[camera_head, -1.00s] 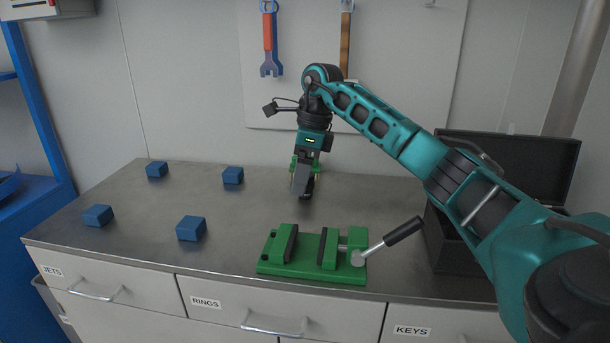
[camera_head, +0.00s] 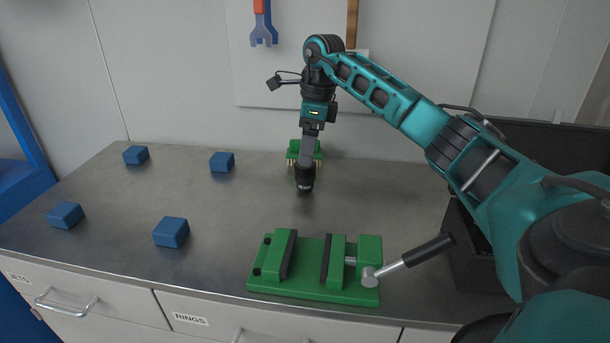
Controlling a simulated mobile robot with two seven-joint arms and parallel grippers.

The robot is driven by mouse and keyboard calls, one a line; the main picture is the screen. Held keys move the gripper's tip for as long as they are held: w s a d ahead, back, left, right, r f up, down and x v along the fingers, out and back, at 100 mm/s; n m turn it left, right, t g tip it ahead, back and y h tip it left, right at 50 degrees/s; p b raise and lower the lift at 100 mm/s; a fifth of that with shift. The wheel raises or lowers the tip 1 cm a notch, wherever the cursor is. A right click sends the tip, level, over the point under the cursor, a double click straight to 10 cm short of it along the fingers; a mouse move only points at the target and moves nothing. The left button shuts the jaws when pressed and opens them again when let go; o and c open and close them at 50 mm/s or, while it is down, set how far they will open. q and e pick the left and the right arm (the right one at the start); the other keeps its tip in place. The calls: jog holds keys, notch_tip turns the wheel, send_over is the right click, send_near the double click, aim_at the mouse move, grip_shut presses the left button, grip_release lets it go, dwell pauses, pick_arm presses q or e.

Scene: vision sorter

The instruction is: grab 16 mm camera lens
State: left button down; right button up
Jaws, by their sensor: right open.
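The camera lens (camera_head: 305,183) is a small, dark, upright cylinder on the bench, at the middle towards the back. My right gripper (camera_head: 306,163) points down right at the lens from above. Its fingers reach the lens's upper part and are open. The finger seen from here covers part of the lens, so I cannot tell whether they touch it. My left gripper is not in view.
A green block with gold pins (camera_head: 318,150) stands just behind the lens. A green vise (camera_head: 310,284) with a black-handled lever (camera_head: 428,250) is in front. Several blue blocks (camera_head: 171,232) lie to the left. An open dark case (camera_head: 468,235) stands at the right. The bench (camera_head: 235,200) is clear left of the lens.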

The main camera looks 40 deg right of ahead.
aim_at(304, 176)
jog(key=f, duration=0.8)
jog(key=shift+w+a+f, duration=0.25)
jog(key=shift+w+f, duration=0.1)
jog(key=shift+c, duration=0.4)
jog(key=c, duration=1.2)
jog(key=shift+o, duration=0.2)
jog(key=shift+r, duration=0.1)
